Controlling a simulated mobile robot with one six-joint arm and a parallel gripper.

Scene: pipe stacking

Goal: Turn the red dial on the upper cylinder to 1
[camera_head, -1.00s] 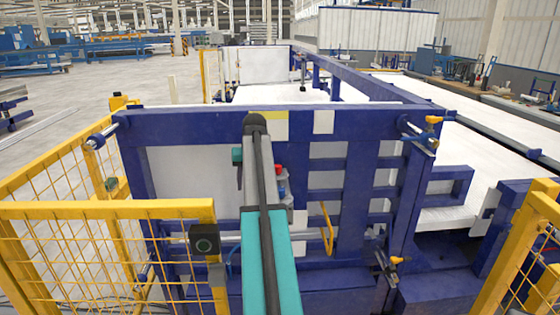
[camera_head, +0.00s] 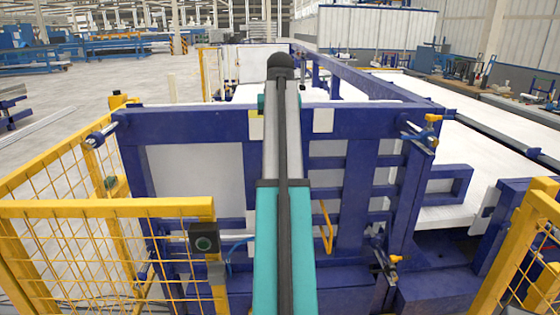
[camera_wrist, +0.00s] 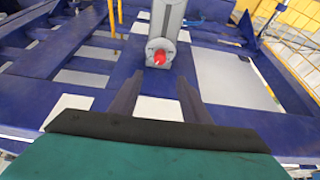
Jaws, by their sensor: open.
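The red dial (camera_wrist: 160,57) shows in the wrist view on the round end of a grey cylinder-like body (camera_wrist: 167,22), mounted at the blue frame. My gripper (camera_wrist: 160,82) is open and empty, with its two dark fingers spread to either side below the dial in the picture. The dial lies in line with the gap between the fingers; I cannot tell how far beyond the tips it is. Its number marks are too small to read. In the head view my arm hides the dial and my gripper.
The blue frame (camera_head: 200,125) stands before me, with a yellow handle (camera_head: 326,228) right of my arm. Yellow mesh fences (camera_head: 110,208) flank both sides. A dark button box (camera_head: 204,238) is on the left fence. Cylinders with fittings (camera_head: 418,132) stick out at the frame's upper corners.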

